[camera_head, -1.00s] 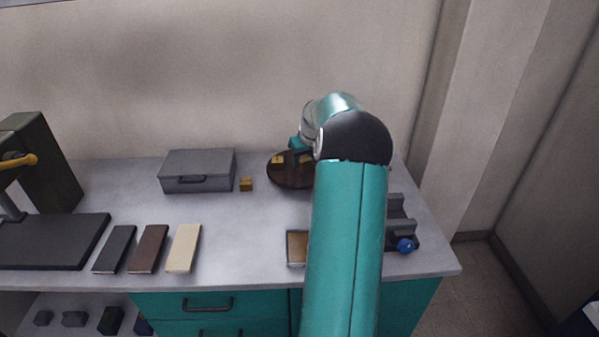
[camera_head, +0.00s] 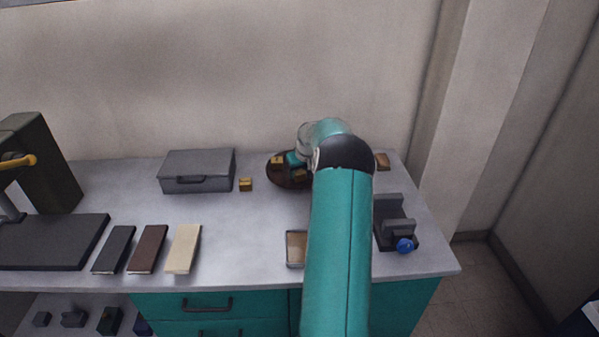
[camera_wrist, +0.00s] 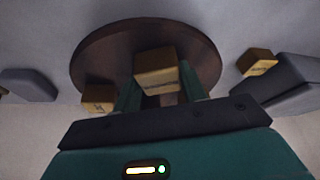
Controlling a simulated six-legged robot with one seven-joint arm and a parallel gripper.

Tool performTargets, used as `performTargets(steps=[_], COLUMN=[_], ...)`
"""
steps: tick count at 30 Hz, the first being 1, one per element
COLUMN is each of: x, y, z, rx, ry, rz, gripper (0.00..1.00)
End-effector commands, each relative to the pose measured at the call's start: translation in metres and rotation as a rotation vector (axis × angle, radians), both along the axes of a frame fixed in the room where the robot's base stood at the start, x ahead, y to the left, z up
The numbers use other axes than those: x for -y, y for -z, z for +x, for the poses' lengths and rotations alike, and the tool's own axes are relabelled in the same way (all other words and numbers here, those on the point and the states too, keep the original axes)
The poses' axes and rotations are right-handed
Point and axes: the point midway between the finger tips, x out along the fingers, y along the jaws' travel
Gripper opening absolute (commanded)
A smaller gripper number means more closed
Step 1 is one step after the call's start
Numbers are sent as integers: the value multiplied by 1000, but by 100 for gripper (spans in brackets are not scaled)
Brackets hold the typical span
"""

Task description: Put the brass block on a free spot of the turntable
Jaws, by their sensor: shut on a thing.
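The turntable (camera_head: 272,176) is a dark brown round plate near the back of the table; it fills the upper middle of the wrist view (camera_wrist: 92,58). My gripper (camera_wrist: 158,84) is shut on the brass block (camera_wrist: 157,76), a brownish-gold block with a marked face. The held block is over the turntable; in the head view it (camera_head: 299,175) shows low over the right part of the plate. I cannot tell if it touches the plate. A yellow block (camera_head: 277,160) sits at the plate's back left. Another block (camera_wrist: 98,97) shows at the plate's edge in the wrist view.
A grey case (camera_head: 198,172) stands left of the turntable, with a small yellow block (camera_head: 246,184) between them. A brown block (camera_head: 382,161) lies at the back right. A dark holder with a blue knob (camera_head: 404,245) is at the right. My arm hides part of the table.

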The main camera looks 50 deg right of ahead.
Motion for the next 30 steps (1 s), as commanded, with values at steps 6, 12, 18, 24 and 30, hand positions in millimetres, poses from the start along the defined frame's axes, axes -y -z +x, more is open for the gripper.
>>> performTargets(steps=[6, 12, 18, 24, 30], x=[0, 0, 0, -3, -11], y=[3, 3, 1, -22, -63], z=[0, -1, 0, -8, -24], rx=[0, -1, 0, 0, 1], ry=[0, 0, 0, 1, 3], rz=[0, 0, 0, -2, -3], gripper=[50, 63, 63, 63, 63])
